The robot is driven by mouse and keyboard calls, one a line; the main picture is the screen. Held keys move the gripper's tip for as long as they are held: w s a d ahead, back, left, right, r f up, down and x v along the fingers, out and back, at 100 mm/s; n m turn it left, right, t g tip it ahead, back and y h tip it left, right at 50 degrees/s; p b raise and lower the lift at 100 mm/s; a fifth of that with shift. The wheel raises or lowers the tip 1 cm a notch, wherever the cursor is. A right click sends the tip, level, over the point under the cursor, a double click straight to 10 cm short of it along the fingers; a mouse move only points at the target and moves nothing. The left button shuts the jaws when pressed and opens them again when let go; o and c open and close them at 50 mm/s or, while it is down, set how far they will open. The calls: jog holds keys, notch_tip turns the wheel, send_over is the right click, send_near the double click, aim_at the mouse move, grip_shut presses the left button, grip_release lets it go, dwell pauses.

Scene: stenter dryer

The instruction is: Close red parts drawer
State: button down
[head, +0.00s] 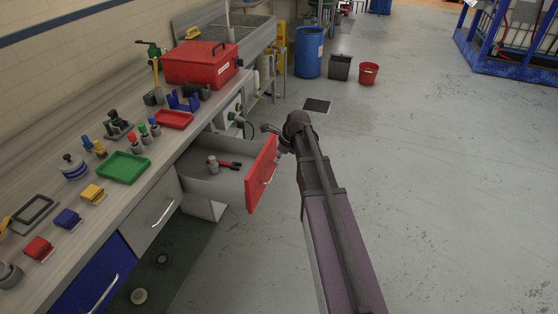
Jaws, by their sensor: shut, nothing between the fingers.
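The red parts drawer (263,171) is pulled well out from under the workbench, to the left of my arm. Its red front has a metal handle and faces right. My gripper (268,128) is at the end of my arm, just beyond the far end of the red front. It is small in the picture and shut, with nothing held. I cannot tell whether it touches the drawer.
The workbench (150,187) along the left carries a red toolbox (201,63), a green tray (124,167) and several small parts. A grey drawer (153,213) and a blue drawer (93,280) are closed. The floor to the right is clear. A blue barrel (308,52) stands behind.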

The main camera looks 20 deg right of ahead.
jog(key=b, duration=0.8)
send_over(265, 180)
jog(key=s+d, duration=0.1)
jog(key=d, duration=0.1)
notch_tip(265, 180, down, 8)
jog(key=shift+s+f, duration=0.15)
jog(key=shift+a, duration=0.15)
